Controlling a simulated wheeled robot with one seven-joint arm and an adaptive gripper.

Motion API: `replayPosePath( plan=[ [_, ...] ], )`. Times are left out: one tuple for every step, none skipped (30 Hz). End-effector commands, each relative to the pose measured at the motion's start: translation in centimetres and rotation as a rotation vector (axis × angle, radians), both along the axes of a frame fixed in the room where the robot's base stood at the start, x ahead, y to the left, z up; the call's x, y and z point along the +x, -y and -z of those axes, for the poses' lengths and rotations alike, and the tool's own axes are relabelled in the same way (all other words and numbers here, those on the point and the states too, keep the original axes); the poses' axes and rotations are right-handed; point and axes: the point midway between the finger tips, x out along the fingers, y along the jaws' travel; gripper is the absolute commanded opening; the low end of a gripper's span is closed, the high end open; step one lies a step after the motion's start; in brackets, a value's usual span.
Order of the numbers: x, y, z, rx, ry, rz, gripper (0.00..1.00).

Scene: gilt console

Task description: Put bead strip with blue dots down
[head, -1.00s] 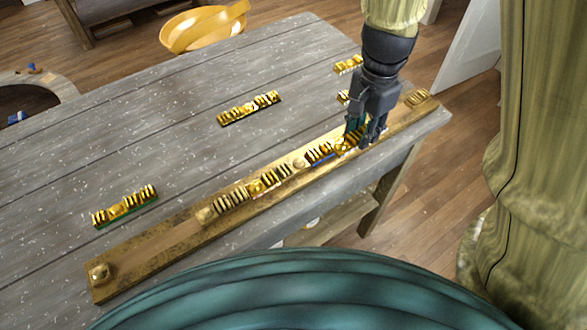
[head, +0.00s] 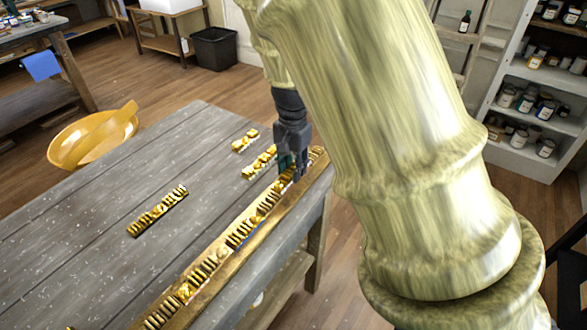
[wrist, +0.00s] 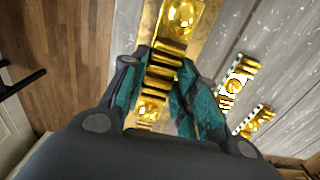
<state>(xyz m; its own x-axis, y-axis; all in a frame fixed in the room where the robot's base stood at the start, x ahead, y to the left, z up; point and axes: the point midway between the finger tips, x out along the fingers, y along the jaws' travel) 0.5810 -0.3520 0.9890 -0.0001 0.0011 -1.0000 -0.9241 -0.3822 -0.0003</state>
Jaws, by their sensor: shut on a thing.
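My gripper (head: 292,172) is at the far part of the long gilt rail (head: 218,276), with its fingers low over it. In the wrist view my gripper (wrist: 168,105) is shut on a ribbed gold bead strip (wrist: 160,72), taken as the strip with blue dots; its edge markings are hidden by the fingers. The held strip is lined up along the rail; I cannot tell whether it touches it. A round gold boss (wrist: 182,18) shows beyond the fingertips. Another gold strip with a blue edge (head: 241,234) lies on the rail nearer to me.
Loose gold strips lie on the grey table (head: 90,225): one in the middle (head: 158,211), two near the far edge (head: 245,141) (head: 260,162). Shelves with jars (head: 535,95) are at right.

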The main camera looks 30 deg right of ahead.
Motion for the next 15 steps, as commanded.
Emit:
replayPosePath(
  plan=[
    [0.5, 0.6, -0.1, 0.000, 0.000, 0.001, 0.04],
    [0.8, 0.9, 0.0, 0.000, 0.000, 0.001, 0.04],
    [1.0, 1.1, 0.0, 0.000, 0.000, 0.001, 0.04],
    [1.1, 1.3, 0.1, -0.001, 0.000, 0.001, 0.04],
    [1.2, 1.4, 0.1, -0.001, 0.000, 0.001, 0.04],
    [1.4, 1.6, 0.2, -0.001, 0.001, 0.000, 0.04],
    [1.4, 1.6, 0.2, -0.001, 0.000, 0.000, 0.04],
    [1.4, 1.7, 0.3, -0.001, 0.000, 0.000, 0.04],
    [1.4, 1.7, 0.4, 0.000, 0.000, 0.000, 0.04],
    [1.4, 1.7, 0.5, 0.001, 0.000, 0.000, 0.04],
    [1.4, 1.7, 0.7, 0.001, -0.001, 0.000, 0.04],
    [1.4, 1.6, 1.0, 0.001, -0.002, 0.000, 0.04],
    [1.4, 1.6, 1.3, 0.001, -0.001, 0.000, 0.04],
    [1.4, 1.7, 1.6, 0.001, -0.001, 0.000, 0.04],
    [1.3, 1.6, 2.1, 0.000, -0.002, 0.001, 0.04]
  ],
)
